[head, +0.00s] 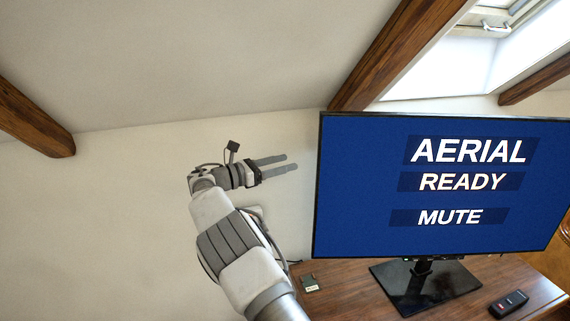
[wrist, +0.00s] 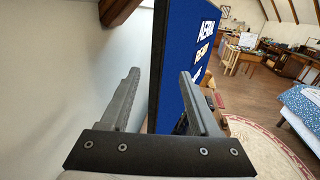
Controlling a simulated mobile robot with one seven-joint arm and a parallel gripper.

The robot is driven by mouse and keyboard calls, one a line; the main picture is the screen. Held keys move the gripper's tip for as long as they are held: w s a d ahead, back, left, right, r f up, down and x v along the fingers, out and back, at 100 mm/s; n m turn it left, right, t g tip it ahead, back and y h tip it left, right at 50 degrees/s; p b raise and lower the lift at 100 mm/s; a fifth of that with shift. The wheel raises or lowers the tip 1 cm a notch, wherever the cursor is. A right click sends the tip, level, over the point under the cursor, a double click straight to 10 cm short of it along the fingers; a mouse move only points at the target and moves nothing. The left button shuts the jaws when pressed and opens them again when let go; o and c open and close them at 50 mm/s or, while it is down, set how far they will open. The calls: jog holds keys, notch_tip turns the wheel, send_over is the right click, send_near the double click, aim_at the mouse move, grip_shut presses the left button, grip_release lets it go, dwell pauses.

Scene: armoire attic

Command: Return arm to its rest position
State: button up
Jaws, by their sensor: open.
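My gripper (head: 290,163) is open and empty in the head view, raised on my arm in front of the pale wall. Its two fingers point right, toward the left edge of the television, with a small gap before it. In the wrist view my gripper (wrist: 160,95) shows its two fingers spread apart, with nothing between them but the wall and the television's edge behind. The television (head: 435,190) is on and shows "AERIAL", "READY" and "MUTE" on blue. It also shows edge-on in the wrist view (wrist: 185,60).
The television stands on a wooden desk (head: 350,285). A black remote (head: 509,304) lies at the right, and a small dark box (head: 310,283) lies at the left. Wooden beams (head: 385,50) run along the sloped ceiling. The wrist view shows an open room with a bed (wrist: 302,105) and rug (wrist: 265,150).

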jog(key=shift+d, duration=0.1)
jog(key=s+d+r+m+g+y, duration=0.3)
jog(key=s+d+r+m+y, duration=0.15)
jog(key=s+d, duration=0.4)
jog(key=s+d+r+m+g+y, duration=0.3)
jog(key=s+d+m, duration=0.35)
jog(key=d, duration=0.35)
jog(key=s+a+f+m+t+y, duration=0.1)
jog(key=s+m+y, duration=0.3)
jog(key=s, duration=1.1)
jog(key=s+a+f+m+t+y, duration=0.2)
jog(key=s+m, duration=0.6)
jog(key=s, duration=0.7)
jog(key=shift+s+a+f+m+y, duration=0.25)
jog(key=shift+s+a+m+y, duration=0.15)
jog(key=shift+y, duration=0.75)
jog(key=shift+c, duration=1)
